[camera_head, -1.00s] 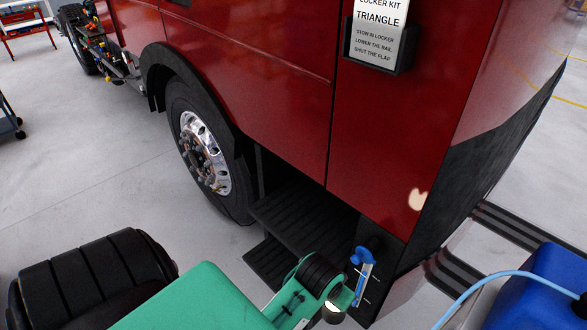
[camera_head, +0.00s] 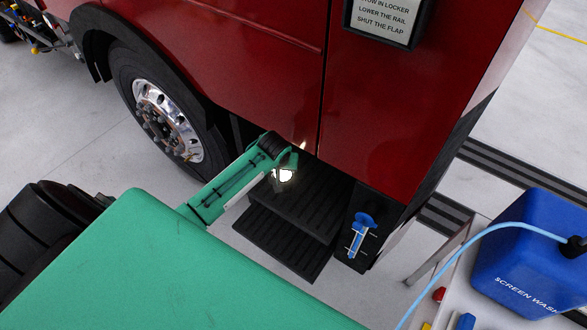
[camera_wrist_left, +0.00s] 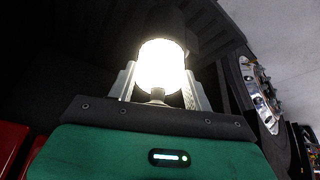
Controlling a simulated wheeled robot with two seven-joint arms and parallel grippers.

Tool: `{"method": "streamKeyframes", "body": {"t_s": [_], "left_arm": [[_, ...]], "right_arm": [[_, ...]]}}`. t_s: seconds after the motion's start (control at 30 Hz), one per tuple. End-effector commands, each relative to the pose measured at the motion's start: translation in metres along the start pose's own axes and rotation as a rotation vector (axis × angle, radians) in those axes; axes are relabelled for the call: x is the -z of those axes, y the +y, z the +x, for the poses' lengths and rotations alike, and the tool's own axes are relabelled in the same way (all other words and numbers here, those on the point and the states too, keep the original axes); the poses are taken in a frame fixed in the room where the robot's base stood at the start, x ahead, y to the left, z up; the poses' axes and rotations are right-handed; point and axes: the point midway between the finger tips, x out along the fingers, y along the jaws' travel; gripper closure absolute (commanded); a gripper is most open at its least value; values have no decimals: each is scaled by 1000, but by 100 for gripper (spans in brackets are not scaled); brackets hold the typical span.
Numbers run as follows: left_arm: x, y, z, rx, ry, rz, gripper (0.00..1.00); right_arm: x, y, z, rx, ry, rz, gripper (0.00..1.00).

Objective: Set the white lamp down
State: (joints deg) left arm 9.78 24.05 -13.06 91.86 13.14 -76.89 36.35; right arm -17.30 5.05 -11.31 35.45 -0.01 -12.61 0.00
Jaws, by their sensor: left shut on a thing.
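The white lamp (camera_head: 284,175) is lit and glows in the head view, at the end of my left arm. In the left wrist view the lamp (camera_wrist_left: 162,68) stands out as a bright white cylinder with a dark top. My left gripper (camera_wrist_left: 160,92) is shut on it, one finger on each side. In the head view the lamp shows in front of the upper black step (camera_head: 315,200), close under the red truck body. I cannot tell how high it is above the step. My right gripper is not in view.
A lower black step (camera_head: 275,245) lies beneath. A blue-handled piece (camera_head: 361,235) is on the dark panel right of the steps. The truck wheel (camera_head: 165,120) is at left. A blue screen-wash can (camera_head: 525,255) with a pale hose stands at right. A sign (camera_head: 384,20) hangs above.

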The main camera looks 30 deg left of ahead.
Motion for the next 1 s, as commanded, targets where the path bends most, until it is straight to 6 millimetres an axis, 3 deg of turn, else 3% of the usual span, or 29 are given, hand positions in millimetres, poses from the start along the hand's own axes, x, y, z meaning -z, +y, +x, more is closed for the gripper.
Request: {"method": "streamKeyframes", "body": {"t_s": [0.1, 0.6, 1.0], "left_arm": [[-8, 0, 18, 1, -3, 1, 98], [-30, -1, 69, 1, 0, 3, 98], [-32, 0, 74, -2, 1, 3, 98]], "right_arm": [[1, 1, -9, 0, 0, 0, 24], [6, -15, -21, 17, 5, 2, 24], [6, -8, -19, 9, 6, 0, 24]]}}
